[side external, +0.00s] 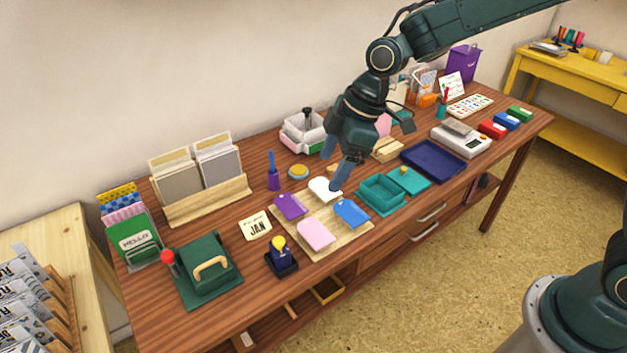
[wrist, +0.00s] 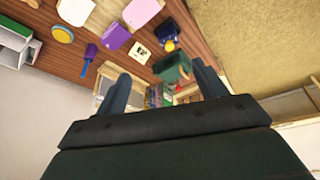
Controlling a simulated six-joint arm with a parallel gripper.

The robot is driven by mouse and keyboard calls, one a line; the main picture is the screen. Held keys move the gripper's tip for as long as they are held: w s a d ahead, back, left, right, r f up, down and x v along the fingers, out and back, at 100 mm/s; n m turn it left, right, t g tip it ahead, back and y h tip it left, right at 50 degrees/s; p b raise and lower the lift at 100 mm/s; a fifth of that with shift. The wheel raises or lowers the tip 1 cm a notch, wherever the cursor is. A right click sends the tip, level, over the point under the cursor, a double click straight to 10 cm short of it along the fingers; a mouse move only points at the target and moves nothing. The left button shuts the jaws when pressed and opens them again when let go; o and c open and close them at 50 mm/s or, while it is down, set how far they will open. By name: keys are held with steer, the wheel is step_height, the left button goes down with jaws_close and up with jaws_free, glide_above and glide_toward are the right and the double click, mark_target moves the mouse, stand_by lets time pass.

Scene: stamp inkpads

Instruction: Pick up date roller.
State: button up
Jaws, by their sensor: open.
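What looks like the date roller is a navy stamp with a yellow knob (side external: 279,249). It stands upright on a dark base near the front edge of the table, beside a JAN card (side external: 255,225). It shows small in the wrist view (wrist: 168,44), near the top. My gripper (side external: 334,166) is open with nothing between its fingers. It hangs in the air near the back of the tag board, right of and behind the navy stamp and apart from it. In the wrist view its two fingers (wrist: 162,88) are spread wide.
A wooden board (side external: 325,228) holds purple, white, blue and pink tags. A green press (side external: 205,270) with a red knob stands left of the stamp. Teal trays (side external: 382,194) lie to the right. The wooden table has small clear patches.

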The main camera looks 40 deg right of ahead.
mark_target(283, 239)
steer(key=w+a+f+n, duration=0.1)
steer(key=a+f, duration=0.3)
steer(key=f, duration=0.4)
steer(key=w+a+f+n+g, duration=0.1)
steer(key=a+f, duration=0.3)
steer(key=f, duration=0.4)
steer(key=shift+w+a+f+n+y, duration=0.3)
steer(key=shift+w+f+n+y, duration=0.15)
steer(key=shift+w, duration=0.45)
steer(key=shift+x, duration=2.55)
steer(key=shift+s, duration=0.15)
steer(key=shift+c, duration=0.4)
steer(key=c, duration=1.2)
steer(key=shift+r, duration=0.25)
step_height(283, 239, up, 20)
steer(key=shift+f, duration=0.15)
